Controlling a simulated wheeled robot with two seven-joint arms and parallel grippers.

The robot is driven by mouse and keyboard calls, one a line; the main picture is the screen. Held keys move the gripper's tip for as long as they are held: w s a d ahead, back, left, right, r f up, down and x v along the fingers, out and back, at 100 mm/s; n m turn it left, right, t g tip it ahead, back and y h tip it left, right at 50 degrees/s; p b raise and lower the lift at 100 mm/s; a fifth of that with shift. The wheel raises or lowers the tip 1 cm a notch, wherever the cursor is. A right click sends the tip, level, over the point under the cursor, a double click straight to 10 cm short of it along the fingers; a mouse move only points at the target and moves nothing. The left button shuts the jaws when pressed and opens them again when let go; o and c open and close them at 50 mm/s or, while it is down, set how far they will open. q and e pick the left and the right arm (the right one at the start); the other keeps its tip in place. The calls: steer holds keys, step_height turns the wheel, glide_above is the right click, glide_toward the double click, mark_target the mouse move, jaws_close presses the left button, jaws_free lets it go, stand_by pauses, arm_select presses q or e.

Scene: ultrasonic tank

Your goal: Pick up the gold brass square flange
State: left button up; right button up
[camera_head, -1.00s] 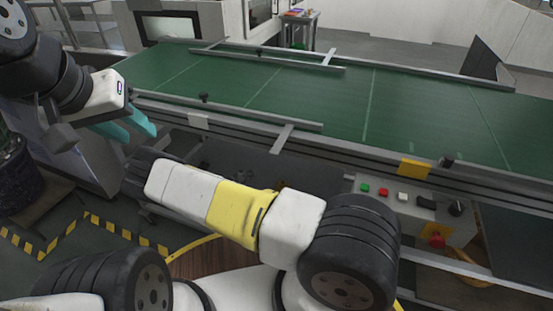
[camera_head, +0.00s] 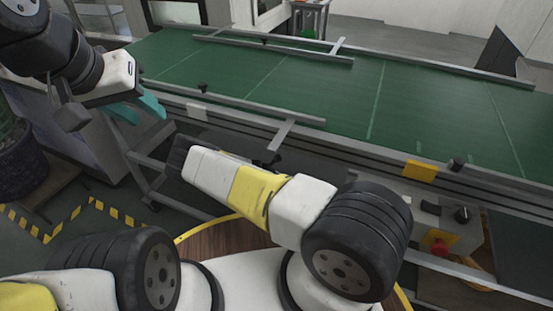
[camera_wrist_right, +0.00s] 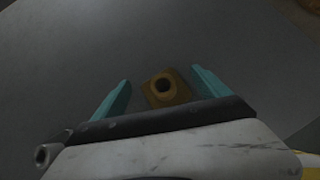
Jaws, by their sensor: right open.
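The gold brass square flange (camera_wrist_right: 167,90) shows in the right wrist view, a square base with a round raised collar and a dark hole. It lies on a dark grey surface. My right gripper (camera_wrist_right: 160,84) is open, with one teal finger on each side of the flange and a gap visible on both sides. The lower edge of the flange is close to the gripper's dark body in the picture. In the head view the flange and the right gripper are out of sight. My left gripper (camera_head: 138,108) is open and empty at the left, beside the conveyor.
A green conveyor (camera_head: 330,90) with metal guide rails crosses the head view. A control box (camera_head: 440,225) with a red stop button hangs on its front side. A dark plant pot (camera_head: 25,165) stands at the left. Yellow-black floor tape (camera_head: 110,210) marks the floor.

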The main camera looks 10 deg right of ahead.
jaws_close()
stand_by(0.4)
steer(key=shift+r, duration=0.1)
